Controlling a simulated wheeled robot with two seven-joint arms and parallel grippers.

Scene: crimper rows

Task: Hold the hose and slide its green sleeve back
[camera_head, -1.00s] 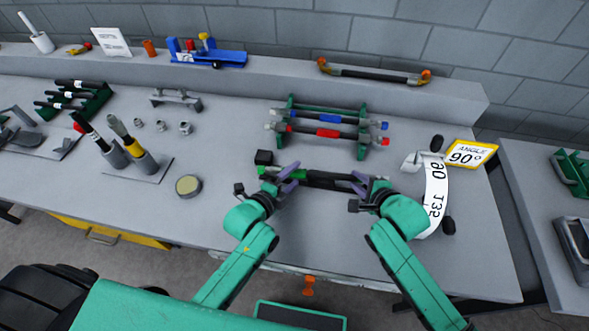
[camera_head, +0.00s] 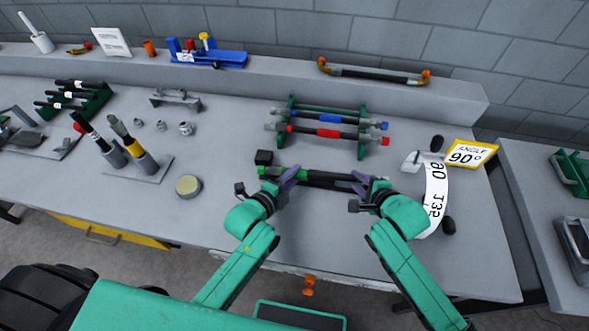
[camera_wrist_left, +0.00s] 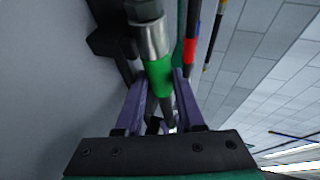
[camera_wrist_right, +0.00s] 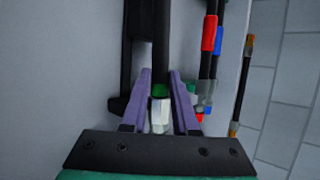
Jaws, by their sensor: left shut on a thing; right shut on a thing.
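The black hose (camera_head: 325,181) lies crosswise between my two grippers, above the front part of the bench in the head view. Its green sleeve (camera_wrist_left: 159,75) is at the left end, beside a metal end fitting (camera_wrist_left: 152,38). My left gripper (camera_head: 290,174) is shut there, its purple fingers on either side of the sleeve in the left wrist view. My right gripper (camera_head: 360,184) is shut on the hose near its right end. In the right wrist view a green band (camera_wrist_right: 160,91) and a pale fitting (camera_wrist_right: 160,115) show between its fingers. The fingers partly hide both hose ends.
Behind the hose, a green rack (camera_head: 363,142) holds hoses with blue and red sleeves. A small black block (camera_head: 264,157) stands close to my left gripper. A white angle scale (camera_head: 436,195) and yellow-edged sign (camera_head: 468,154) are at the right. A round tin (camera_head: 188,186) is at the left.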

